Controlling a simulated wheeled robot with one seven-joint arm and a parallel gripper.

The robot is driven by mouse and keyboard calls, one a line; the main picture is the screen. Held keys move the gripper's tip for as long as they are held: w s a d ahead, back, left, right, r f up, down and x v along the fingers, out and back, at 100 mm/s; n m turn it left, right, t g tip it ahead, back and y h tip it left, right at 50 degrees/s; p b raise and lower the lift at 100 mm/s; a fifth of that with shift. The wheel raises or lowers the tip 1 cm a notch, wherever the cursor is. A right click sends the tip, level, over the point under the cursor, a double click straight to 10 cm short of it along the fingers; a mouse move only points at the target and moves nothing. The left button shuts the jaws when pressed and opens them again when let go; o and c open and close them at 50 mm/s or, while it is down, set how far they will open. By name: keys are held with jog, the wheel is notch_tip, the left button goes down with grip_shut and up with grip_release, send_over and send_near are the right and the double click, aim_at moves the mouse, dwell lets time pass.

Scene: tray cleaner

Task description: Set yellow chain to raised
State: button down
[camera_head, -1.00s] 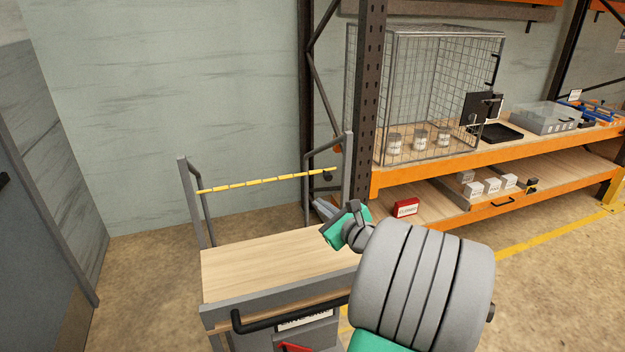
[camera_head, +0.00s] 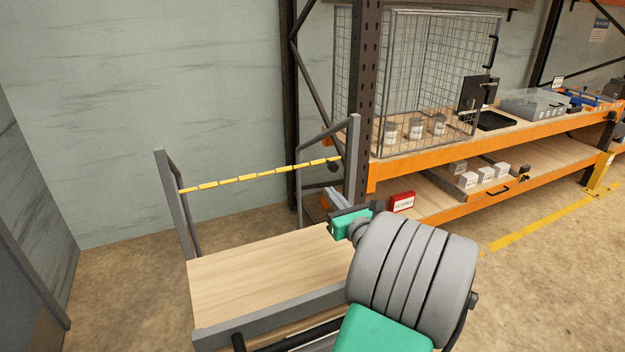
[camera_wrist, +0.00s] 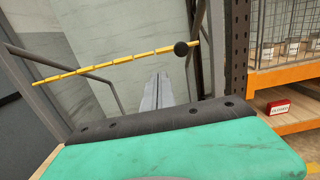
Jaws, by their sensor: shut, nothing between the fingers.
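The yellow chain (camera_head: 255,177) stretches across the back of a wood-topped cart, between two grey posts. It slopes slightly up to the right and ends at a dark round knob (camera_head: 333,164) by the right post. In the wrist view the chain (camera_wrist: 110,66) crosses the upper picture, with the black knob (camera_wrist: 181,49) at its right end. My gripper (camera_head: 330,192) is shut and empty, in front of and below the knob, apart from it. Its fingers (camera_wrist: 158,86) point toward the chain, just below and left of the knob in the wrist view.
The cart's wooden top (camera_head: 260,280) is bare. An orange shelf rack (camera_head: 440,150) stands at right, with a wire cage (camera_head: 430,80), a red box (camera_head: 402,202) and several small white boxes. A rack upright (camera_head: 362,90) stands close behind the cart's right post.

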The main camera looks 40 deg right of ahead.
jog(key=shift+d, duration=0.1)
jog(key=p+x, duration=0.2)
jog(key=x, duration=0.8)
